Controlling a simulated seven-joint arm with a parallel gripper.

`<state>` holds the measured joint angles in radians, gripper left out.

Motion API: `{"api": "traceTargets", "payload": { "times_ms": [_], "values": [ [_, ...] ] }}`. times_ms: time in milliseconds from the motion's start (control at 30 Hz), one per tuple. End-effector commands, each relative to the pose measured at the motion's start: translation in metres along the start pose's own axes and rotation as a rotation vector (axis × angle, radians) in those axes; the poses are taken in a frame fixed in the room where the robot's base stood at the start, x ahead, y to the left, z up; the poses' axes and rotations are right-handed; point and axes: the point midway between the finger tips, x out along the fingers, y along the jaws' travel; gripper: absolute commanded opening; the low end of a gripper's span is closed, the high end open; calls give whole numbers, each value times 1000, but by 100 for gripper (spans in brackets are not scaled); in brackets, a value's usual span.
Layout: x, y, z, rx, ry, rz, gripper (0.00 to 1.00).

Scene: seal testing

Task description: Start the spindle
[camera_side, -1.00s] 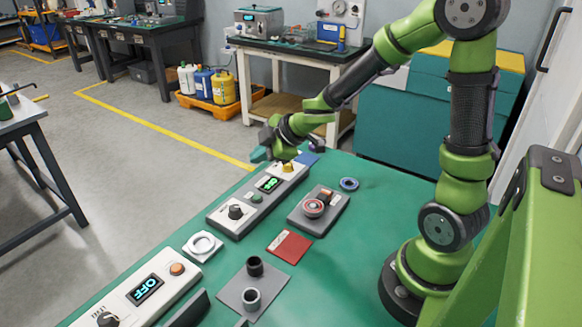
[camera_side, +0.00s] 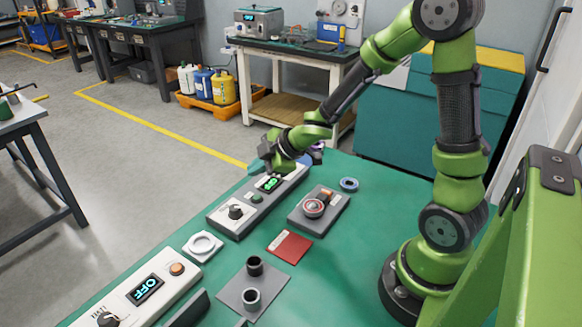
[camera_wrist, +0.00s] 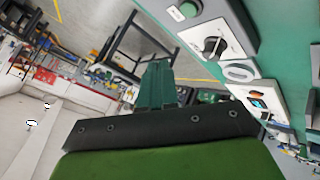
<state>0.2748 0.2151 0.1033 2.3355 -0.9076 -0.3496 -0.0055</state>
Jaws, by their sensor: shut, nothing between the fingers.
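A long grey control box (camera_side: 222,222) lies on the green bench. It carries a black knob (camera_side: 236,212), a green button (camera_side: 257,198) and a lit green display (camera_side: 270,184) too small to read surely. My gripper (camera_side: 272,162) is shut and empty, close over the box's far end; contact cannot be told. In the wrist view the shut fingers (camera_wrist: 158,85) point away, with the green button (camera_wrist: 188,9) and knob (camera_wrist: 213,46) at upper right.
A second box with an OFF display (camera_side: 148,290) and orange button (camera_side: 177,269) sits at front left. A white ring (camera_side: 202,246), red card (camera_side: 290,247), grey mat (camera_side: 237,297) with two cups and blue ring (camera_side: 349,184) lie around.

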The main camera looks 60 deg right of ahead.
Motion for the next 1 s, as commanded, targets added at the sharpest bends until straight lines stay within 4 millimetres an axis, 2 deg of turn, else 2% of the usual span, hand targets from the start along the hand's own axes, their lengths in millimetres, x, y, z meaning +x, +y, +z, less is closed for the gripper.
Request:
{"api": "traceTargets", "payload": {
  "times_ms": [100,400,1000],
  "values": [
    [13,-12,9,1,0,-10,0],
    [34,-25,24,0,-1,-3,0],
    [37,-27,27,-2,-2,1,0]
  ]
}}
